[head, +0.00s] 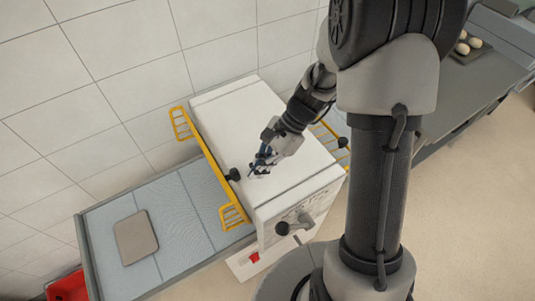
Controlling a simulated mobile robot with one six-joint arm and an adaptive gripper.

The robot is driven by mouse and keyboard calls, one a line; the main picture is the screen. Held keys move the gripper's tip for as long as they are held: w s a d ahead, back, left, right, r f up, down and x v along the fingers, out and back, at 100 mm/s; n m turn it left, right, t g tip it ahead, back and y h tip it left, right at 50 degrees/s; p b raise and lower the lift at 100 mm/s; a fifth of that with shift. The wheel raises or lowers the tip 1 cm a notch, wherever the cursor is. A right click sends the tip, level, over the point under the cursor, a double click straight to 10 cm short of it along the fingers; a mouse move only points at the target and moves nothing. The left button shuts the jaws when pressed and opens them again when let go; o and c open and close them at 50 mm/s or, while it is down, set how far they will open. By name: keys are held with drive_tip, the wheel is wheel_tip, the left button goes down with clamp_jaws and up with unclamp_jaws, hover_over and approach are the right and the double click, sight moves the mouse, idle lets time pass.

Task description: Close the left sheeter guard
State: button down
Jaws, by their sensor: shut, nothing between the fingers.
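The left sheeter guard (234,217) is a yellow frame along the left side of the white sheeter body (215,110). It has a long bar and slatted panels at both ends, which stick out to the left. A black knob (233,174) sits by its bar, near the machine's top left edge. I cannot tell the guard's exact angle from this view. My gripper (260,168) is shut and empty, over the machine's white top, to the right of the knob and apart from it. Another yellow guard (329,134) shows on the right side, partly hidden by my arm.
A grey-blue belt table (191,223) extends left, with a flat grey-brown slab (136,238) on it. A lever with a black knob (282,228) projects from the machine's front. A red crate (69,288) stands at lower left. The tiled wall (110,60) is close behind.

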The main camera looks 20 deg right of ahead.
drive_tip(key=shift+s+a+f, duration=0.2)
drive_tip(key=shift+a+f, duration=0.1)
drive_tip(key=shift+a, duration=0.5)
drive_tip(key=shift+s+a+f, duration=0.25)
drive_tip(key=shift+a+f, duration=0.1)
drive_tip(key=shift+a, duration=0.4)
drive_tip(key=shift+s+a+f, duration=0.2)
drive_tip(key=shift+a+f, duration=0.1)
drive_tip(key=shift+a, duration=0.5)
drive_tip(key=shift+p, duration=0.3)
